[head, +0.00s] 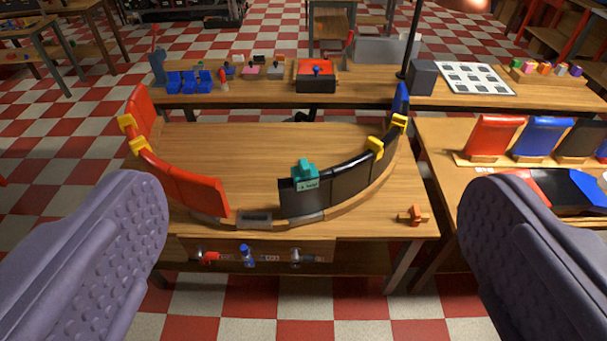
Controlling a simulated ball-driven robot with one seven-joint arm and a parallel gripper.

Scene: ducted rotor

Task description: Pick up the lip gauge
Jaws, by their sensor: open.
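A small teal block with a pale label (304,172) sits on the top edge of a black curved panel (335,182), near that panel's left end. I take it to be the lip gauge, but its label is too small to read surely. The panel stands on a curved wooden rail on the middle table. My gripper (310,188) is open and empty, its two purple ribbed fingers wide apart at the left and right of the picture.
Red panels (184,186) stand on the rail's left, with yellow clips (139,145). A gap shows between red and black panels. A small orange knob piece (413,215) lies at the table's front right. A right table (440,150) holds spare panels (493,135).

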